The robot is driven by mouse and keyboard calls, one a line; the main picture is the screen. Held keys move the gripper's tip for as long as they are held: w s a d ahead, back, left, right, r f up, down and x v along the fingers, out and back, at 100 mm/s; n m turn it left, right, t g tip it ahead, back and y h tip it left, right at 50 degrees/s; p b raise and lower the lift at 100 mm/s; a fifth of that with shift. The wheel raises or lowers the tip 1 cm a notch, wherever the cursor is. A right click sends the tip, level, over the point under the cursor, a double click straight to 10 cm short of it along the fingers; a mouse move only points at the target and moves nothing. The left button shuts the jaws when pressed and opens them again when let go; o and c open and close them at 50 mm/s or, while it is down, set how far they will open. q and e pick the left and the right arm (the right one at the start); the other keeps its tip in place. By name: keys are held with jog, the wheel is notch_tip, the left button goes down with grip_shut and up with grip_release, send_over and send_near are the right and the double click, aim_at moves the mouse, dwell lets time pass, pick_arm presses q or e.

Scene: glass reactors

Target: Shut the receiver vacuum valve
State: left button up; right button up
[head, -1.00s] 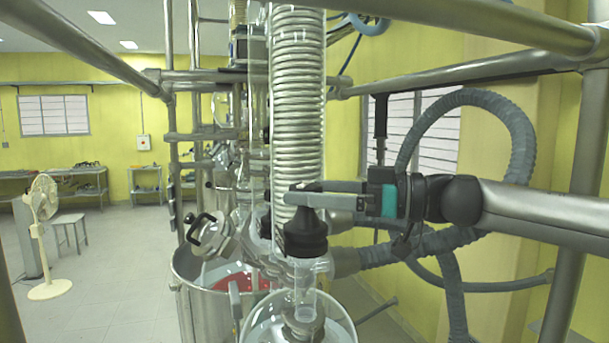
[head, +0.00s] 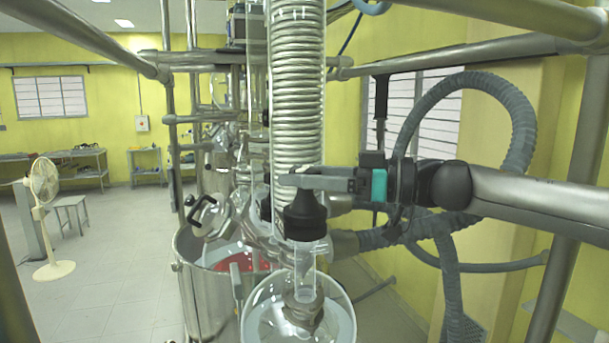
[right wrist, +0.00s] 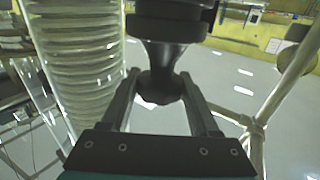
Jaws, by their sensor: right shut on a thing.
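The receiver vacuum valve shows as a black flared knob (head: 306,215) on top of a clear glass neck, in front of the coiled condenser. My right gripper (head: 296,181) reaches in from the right at the top of this knob. In the right wrist view my right gripper (right wrist: 162,92) has one finger on each side of the knob's dark rounded end (right wrist: 160,86) and is shut on it. The valve's inside and its exact turn are hidden. My left gripper is not in view.
The glass condenser with its metal coil (head: 297,90) stands right behind the knob. A round glass receiver (head: 298,312) is below it. A grey corrugated hose (head: 520,110) loops behind my right arm. Steel frame bars (head: 480,55) cross above. A steel vessel (head: 205,300) stands at left.

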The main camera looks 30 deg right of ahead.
jog(key=c, duration=0.6)
jog(key=shift+o, duration=0.2)
